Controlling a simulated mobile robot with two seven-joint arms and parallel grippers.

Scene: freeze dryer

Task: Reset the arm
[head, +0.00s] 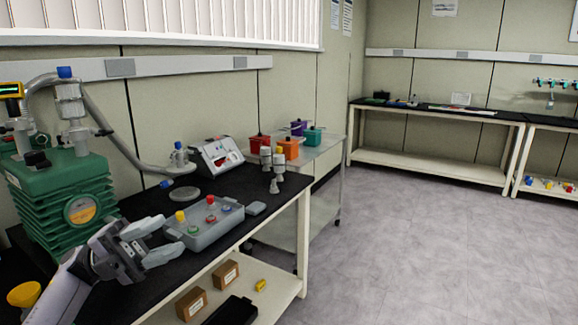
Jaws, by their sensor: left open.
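My left gripper (166,240) comes in from the lower left and is open, with nothing seen between its fingers. It is in front of the grey tray (221,230) on the black bench, and its fingertips reach close to the tray's left end. I cannot tell whether they touch it. The tray holds small items with yellow and red caps (211,203). My right gripper is not in view.
A green pump (62,195) stands at the left of the black bench (262,185). A hose runs to a grey round plate (184,195). A cart (325,148) with coloured containers is beyond. The floor (430,235) at right is clear.

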